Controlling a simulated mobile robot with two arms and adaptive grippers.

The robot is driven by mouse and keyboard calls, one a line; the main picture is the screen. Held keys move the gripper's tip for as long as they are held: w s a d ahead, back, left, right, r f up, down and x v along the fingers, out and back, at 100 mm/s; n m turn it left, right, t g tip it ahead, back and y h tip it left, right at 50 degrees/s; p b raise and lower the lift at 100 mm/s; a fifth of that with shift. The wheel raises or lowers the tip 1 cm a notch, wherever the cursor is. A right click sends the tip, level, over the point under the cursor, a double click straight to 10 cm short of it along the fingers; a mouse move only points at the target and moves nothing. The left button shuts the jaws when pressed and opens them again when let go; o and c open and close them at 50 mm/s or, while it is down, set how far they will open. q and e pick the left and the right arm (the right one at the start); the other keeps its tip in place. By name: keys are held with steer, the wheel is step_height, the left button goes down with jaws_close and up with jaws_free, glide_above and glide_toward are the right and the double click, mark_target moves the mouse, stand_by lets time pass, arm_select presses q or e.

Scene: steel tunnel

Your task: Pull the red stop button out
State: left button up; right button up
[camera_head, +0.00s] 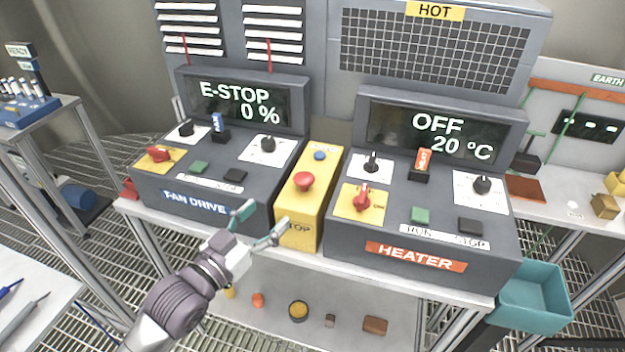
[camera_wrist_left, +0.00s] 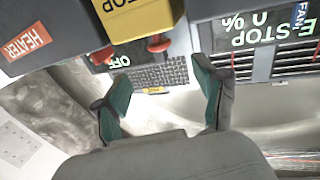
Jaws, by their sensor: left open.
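The red stop button (camera_head: 304,181) is a mushroom head on the sloped top of a yellow box (camera_head: 300,235) between the two consoles. In the left wrist view the red button (camera_wrist_left: 158,43) shows beyond the yellow box (camera_wrist_left: 135,18). My left gripper (camera_head: 263,222) is open and empty, in front of and to the left of the yellow box, lower than the button. Its green-tipped fingers (camera_wrist_left: 160,75) are apart, with nothing between them. The gripper is not touching the button. My right gripper is not in view.
The fan drive console (camera_head: 195,202) reads "E-STOP 0 %" and stands left of the box. The heater console (camera_head: 415,256) reads "OFF 20 °C" and stands right. Both carry knobs and switches close to the box. A teal bin (camera_head: 535,298) hangs at the right front.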

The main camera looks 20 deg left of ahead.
mark_target(298, 183)
arm_select(q)
steer(key=p+x, duration=0.1)
steer(key=x, duration=0.3)
steer(key=p+x, duration=0.1)
steer(key=x, duration=0.3)
steer(key=p+x, duration=0.1)
steer(key=x, duration=0.3)
steer(key=shift+w+d+r, duration=0.15)
steer(key=shift+w+r, duration=0.1)
steer(key=shift+w, duration=0.1)
steer(key=shift+w+d+f+p, duration=0.15)
steer(key=shift+w+p, duration=0.2)
steer(key=shift+w, duration=0.2)
jaws_close()
